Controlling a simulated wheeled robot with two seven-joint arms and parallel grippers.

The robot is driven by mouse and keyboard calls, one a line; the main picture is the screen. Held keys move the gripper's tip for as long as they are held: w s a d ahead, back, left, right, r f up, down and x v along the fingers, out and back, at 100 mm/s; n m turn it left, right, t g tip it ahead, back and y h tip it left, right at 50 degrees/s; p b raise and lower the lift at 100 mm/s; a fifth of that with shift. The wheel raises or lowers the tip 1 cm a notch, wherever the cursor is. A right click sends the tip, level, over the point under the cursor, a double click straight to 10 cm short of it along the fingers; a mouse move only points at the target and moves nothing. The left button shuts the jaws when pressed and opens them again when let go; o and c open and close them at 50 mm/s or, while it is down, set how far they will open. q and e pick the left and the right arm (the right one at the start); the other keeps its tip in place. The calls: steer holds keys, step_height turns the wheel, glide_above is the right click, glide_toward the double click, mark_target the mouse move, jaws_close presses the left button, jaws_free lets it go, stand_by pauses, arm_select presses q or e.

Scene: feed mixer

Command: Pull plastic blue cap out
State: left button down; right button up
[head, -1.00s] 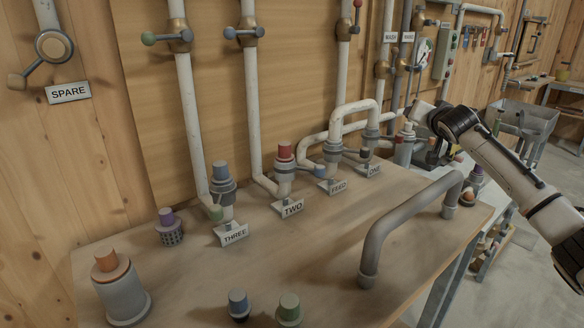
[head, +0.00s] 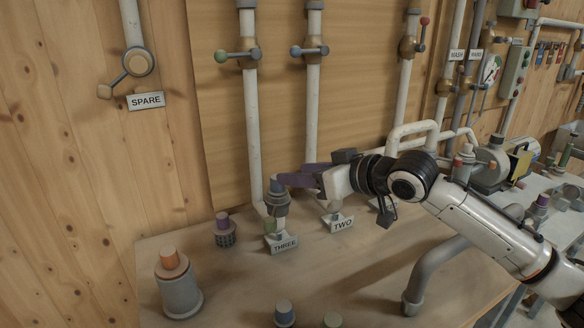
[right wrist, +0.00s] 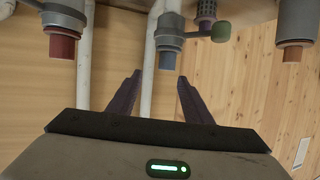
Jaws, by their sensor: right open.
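My right gripper (head: 291,174) reaches in from the right at about the cap's height. Its two dark purple fingers are spread and empty. In the right wrist view the blue cap lies ahead of the gap between the fingertips (right wrist: 160,80), apart from them, and a little nearer the right finger. My left gripper is not in view.
A red cap (right wrist: 62,46) and an orange cap (right wrist: 292,53) flank the blue one in the right wrist view. A grey bent pipe handle (head: 440,262) stands at the front right. Another blue-topped plug (head: 284,308) stands at the front. A purple-topped basket plug (head: 222,232) stands left.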

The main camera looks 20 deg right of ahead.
mark_target(278, 191)
steer(key=s+f+x, duration=0.1)
steer(key=x, duration=0.9)
steer(key=shift+w+a+f+n+p, duration=0.3)
steer(key=shift+a+p, duration=0.15)
steer(key=shift+a, duration=0.1)
jaws_close()
steer(key=shift+r, duration=0.1)
steer(key=shift+r, duration=0.15)
steer(key=shift+r+p, duration=0.7)
steer(key=shift+p, duration=0.25)
steer(key=shift+r, duration=0.15)
